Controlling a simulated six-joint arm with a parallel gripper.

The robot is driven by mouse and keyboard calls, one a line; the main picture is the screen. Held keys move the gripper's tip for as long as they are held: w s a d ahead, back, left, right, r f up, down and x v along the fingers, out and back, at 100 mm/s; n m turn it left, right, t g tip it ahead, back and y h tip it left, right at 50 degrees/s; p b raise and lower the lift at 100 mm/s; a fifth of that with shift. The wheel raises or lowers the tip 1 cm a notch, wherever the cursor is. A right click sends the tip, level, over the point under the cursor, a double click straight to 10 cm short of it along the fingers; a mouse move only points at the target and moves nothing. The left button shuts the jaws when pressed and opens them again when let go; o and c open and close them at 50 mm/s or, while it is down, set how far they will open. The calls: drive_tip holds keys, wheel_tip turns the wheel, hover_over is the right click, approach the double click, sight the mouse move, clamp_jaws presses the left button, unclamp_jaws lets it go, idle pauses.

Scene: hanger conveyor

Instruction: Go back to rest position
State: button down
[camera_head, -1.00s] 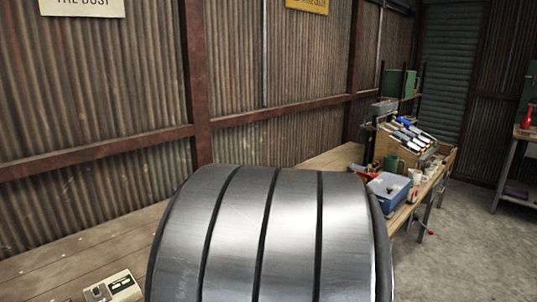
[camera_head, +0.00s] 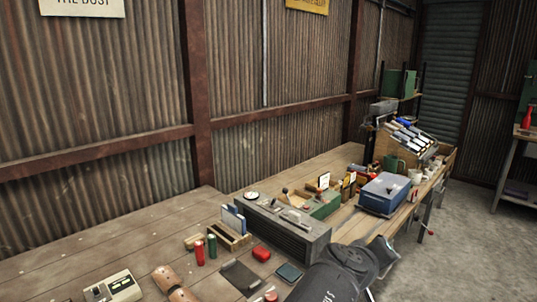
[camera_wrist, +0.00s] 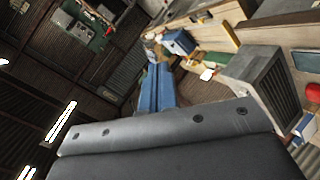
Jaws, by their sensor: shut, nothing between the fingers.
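My gripper (camera_wrist: 159,68) shows in the wrist view as two blue fingers lying together, shut with nothing between them. It points away from the dark grey wrist body and appears in the air, apart from the bench things. In the head view, a dark grey part of my arm shows at the bottom right, in front of the workbench (camera_head: 130,235). The fingers cannot be made out clearly there.
A grey box unit (camera_head: 285,228), a blue box (camera_head: 384,193), a red cylinder (camera_head: 199,252), a green cylinder (camera_head: 212,246) and a beige device (camera_head: 113,289) stand on the bench. A corrugated wall (camera_head: 100,90) rises behind. Bare floor (camera_head: 480,235) lies at right.

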drive_tip(key=shift+s+a+f+m+g, duration=0.25)
drive_tip(key=shift+s+m, duration=0.15)
drive_tip(key=shift+s, duration=0.4)
drive_tip(key=shift+s+a+f+m+g, duration=0.1)
drive_tip(key=shift+s+f+m+g, duration=0.1)
drive_tip(key=shift+s+m, duration=0.4)
drive_tip(key=shift+s+a+f+m+g, duration=0.15)
drive_tip(key=shift+s+a+f+m, duration=0.1)
drive_tip(key=shift+s, duration=0.7)
